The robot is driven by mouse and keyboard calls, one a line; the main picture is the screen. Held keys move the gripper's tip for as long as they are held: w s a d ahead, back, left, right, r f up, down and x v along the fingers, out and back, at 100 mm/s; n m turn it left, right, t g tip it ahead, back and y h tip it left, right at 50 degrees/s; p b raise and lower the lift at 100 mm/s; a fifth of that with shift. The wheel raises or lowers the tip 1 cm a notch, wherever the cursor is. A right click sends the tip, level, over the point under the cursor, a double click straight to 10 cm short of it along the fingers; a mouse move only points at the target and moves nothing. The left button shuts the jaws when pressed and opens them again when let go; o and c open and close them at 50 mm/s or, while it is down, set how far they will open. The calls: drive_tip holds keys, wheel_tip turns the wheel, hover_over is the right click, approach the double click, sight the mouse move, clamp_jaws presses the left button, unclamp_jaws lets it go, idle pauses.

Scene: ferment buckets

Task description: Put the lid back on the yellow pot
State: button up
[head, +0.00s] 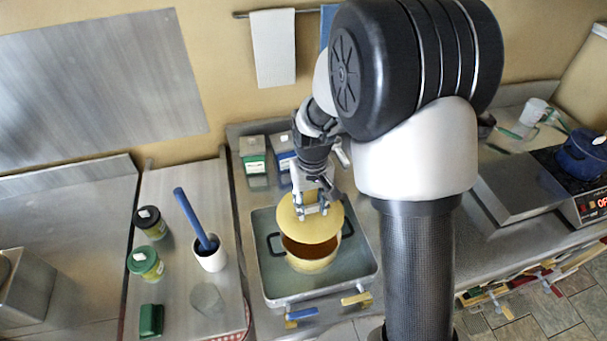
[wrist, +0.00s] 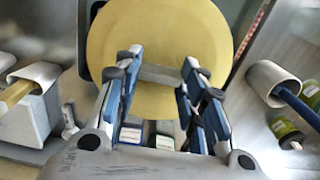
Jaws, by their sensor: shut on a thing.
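The yellow pot (head: 313,267) stands in a grey metal basin in the head view, with dark handles at its sides. Its top is partly uncovered, and a dark opening with reddish-brown contents shows at the front. The round yellow lid (head: 300,232) is above the pot's back part and shows as a large disc in the wrist view (wrist: 160,30). My gripper (head: 312,210) is shut on the lid's grey bar handle (wrist: 165,75), which lies between the fingers in the wrist view. The pot is hidden behind the lid there.
The basin (head: 262,280) has taps (head: 300,314) at its front edge. Green (head: 253,152) and blue (head: 283,158) boxes stand behind it. A blue pot (head: 582,158) sits far right.

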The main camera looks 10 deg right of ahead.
sight(312, 217)
drive_tip(key=shift+s+f+b, duration=0.25)
drive_tip(key=shift+s+b, duration=0.1)
drive_tip(key=shift+s, duration=0.15)
drive_tip(key=shift+s+f, duration=0.2)
drive_tip(key=shift+f, duration=0.1)
drive_tip(key=shift+w+f+b, duration=0.15)
drive_tip(key=shift+f+b, duration=1.9)
drive_tip(key=shift+f, duration=0.5)
drive_tip(key=shift+f, duration=0.15)
drive_tip(key=o, duration=1.2)
drive_tip(key=shift+o, duration=0.6)
drive_tip(key=o, duration=0.4)
drive_tip(key=shift+c, duration=0.2)
